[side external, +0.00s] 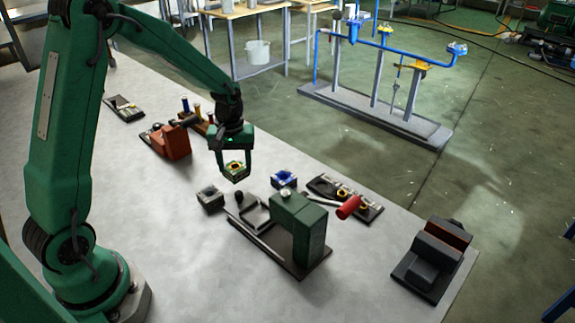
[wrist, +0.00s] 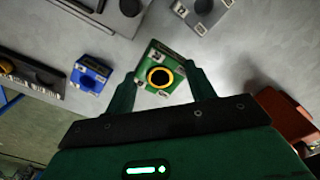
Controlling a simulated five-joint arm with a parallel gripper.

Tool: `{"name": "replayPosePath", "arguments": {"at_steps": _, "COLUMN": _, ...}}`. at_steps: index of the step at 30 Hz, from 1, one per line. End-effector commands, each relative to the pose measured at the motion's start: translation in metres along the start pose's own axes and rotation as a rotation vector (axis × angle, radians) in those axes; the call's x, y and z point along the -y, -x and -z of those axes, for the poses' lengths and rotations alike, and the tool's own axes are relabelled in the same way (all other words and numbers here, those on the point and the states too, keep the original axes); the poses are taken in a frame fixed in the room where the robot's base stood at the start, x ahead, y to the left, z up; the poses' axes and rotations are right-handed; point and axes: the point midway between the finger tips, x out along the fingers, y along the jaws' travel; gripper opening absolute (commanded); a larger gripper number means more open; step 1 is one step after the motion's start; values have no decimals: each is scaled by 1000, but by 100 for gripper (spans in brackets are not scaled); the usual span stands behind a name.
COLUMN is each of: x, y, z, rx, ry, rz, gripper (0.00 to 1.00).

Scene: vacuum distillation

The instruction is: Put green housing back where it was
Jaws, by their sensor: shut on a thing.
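The green housing (side external: 235,170) is a small square block with a dark round opening ringed in yellow. My gripper (side external: 234,172) is shut on it and holds it above the grey table, between its two green fingers. In the wrist view the housing (wrist: 160,76) sits between the fingertips of my gripper (wrist: 163,84), with its yellow-ringed opening facing the camera. A blue housing (side external: 284,179) and a grey housing (side external: 210,199) stand on the table nearby; the blue one (wrist: 90,74) and the grey one (wrist: 201,12) also show in the wrist view.
An orange device (side external: 171,141) is to the left, and a black block (side external: 433,258) is at the right. Bare table lies in the foreground.

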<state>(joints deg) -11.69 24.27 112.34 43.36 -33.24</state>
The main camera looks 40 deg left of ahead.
Motion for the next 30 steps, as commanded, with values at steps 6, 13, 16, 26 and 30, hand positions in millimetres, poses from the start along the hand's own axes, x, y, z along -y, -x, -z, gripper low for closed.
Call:
{"name": "replayPosePath", "arguments": {"at_steps": 6, "x": 0, "y": -12, "z": -1, "rx": 2, "ry": 0, "rz": 2, "gripper": 23}}
{"name": "replayPosePath", "arguments": {"at_steps": 13, "x": 0, "y": -35, "z": 0, "rx": 2, "ry": 0, "rz": 1, "gripper": 23}}
{"name": "replayPosePath", "arguments": {"at_steps": 16, "x": 0, "y": -40, "z": 0, "rx": 0, "ry": 0, "rz": 0, "gripper": 23}}
{"name": "replayPosePath", "arguments": {"at_steps": 26, "x": 0, "y": -41, "z": 0, "rx": -1, "ry": 0, "rz": 0, "gripper": 23}}
{"name": "replayPosePath", "arguments": {"at_steps": 30, "x": 0, "y": -43, "z": -1, "rx": 1, "ry": 0, "rz": 0, "gripper": 60}}
